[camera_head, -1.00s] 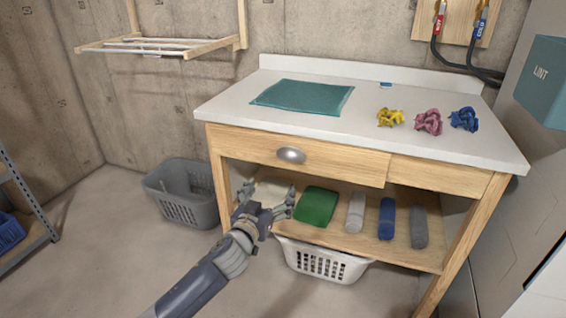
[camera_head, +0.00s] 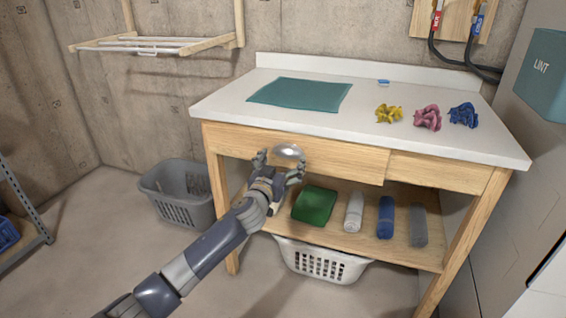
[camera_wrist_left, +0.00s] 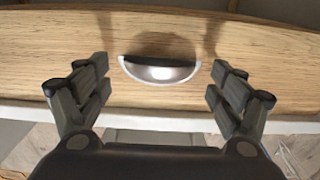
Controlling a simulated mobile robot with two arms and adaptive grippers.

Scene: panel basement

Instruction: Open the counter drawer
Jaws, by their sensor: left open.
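The counter drawer (camera_head: 340,160) has a light wooden front under the white countertop. Its front looks flush with the frame, so the drawer appears shut. A silver cup-shaped handle (camera_head: 289,152) sits on the drawer front. My left gripper (camera_head: 281,162) is open at the handle, with a finger on either side of it. In the left wrist view the handle (camera_wrist_left: 160,70) lies between the spread fingers, with a gap on both sides, and the gripper (camera_wrist_left: 160,88) holds nothing. My right gripper does not show.
A teal cloth (camera_head: 300,95) and yellow, pink and blue crumpled cloths lie on the countertop (camera_head: 230,105). The shelf below (camera_head: 340,235) holds a green folded cloth (camera_head: 314,205) and several rolls. A grey basket (camera_head: 180,195) and a white basket (camera_head: 320,262) stand on the floor.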

